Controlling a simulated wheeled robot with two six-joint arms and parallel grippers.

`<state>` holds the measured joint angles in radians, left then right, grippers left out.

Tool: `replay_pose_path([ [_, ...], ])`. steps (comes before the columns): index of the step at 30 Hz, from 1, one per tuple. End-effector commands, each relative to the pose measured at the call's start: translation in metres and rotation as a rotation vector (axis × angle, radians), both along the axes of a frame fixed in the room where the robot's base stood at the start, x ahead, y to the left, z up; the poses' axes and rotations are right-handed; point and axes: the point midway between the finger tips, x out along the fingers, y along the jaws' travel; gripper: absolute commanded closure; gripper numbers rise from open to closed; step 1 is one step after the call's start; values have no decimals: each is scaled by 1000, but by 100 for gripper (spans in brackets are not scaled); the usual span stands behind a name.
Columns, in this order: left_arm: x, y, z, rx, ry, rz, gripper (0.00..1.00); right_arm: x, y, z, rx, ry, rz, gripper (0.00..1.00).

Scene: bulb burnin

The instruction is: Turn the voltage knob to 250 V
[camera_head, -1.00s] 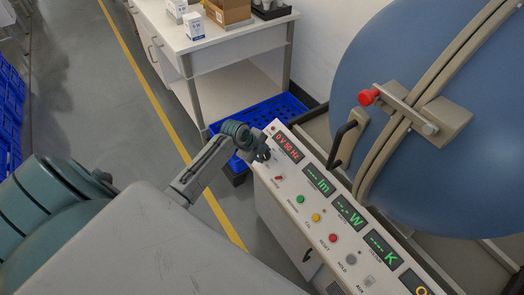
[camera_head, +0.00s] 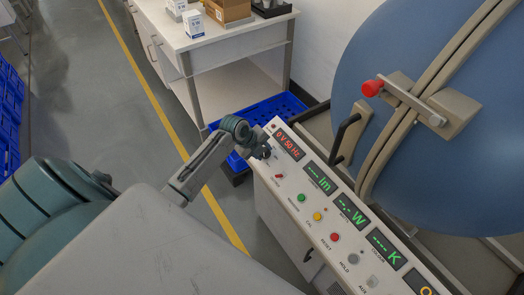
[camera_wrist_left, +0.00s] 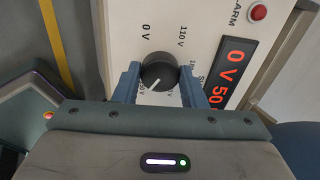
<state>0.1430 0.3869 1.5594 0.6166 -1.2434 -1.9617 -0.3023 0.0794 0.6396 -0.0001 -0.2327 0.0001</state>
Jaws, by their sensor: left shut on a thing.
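The black voltage knob (camera_wrist_left: 160,72) sits on the white panel, with a pale pointer line aimed to the lower left in the left wrist view. My left gripper (camera_wrist_left: 159,86) is shut on the knob, one blue-grey finger on each side. The gripper also shows at the panel's far end in the head view (camera_head: 262,151), where it hides most of the knob. The marks 0 V and 110 V are readable; a mark near the pointer is partly covered. The red display (camera_wrist_left: 234,75) reads 0 V 50 Hz in the head view. My right gripper is out of view.
The panel (camera_head: 288,212) carries green, yellow and red buttons and green displays. A black handle (camera_head: 342,139) and a big blue sphere (camera_head: 430,110) stand to the right. A blue crate (camera_head: 285,106) lies on the floor by a white table (camera_head: 235,45).

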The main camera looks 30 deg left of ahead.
Motion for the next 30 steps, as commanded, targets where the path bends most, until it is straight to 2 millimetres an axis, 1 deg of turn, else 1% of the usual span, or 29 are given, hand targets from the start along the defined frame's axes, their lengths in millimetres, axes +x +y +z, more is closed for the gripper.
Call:
replay_pose_path([
  [2,0,0,0,1,2,-1,85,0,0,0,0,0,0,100],
  [3,0,0,0,1,2,-1,55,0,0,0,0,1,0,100],
  [5,0,0,0,0,1,0,43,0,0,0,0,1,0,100],
  [6,0,0,0,0,1,0,41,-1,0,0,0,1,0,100],
  [13,0,0,0,0,0,0,41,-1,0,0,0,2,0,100],
  [17,-3,2,5,2,-1,0,41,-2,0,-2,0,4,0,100],
  [20,-9,6,17,5,-2,-1,41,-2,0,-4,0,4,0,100],
  [27,-31,17,60,6,-1,-2,41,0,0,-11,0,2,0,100],
  [30,-39,20,75,5,-1,-2,41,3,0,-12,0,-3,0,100],
])
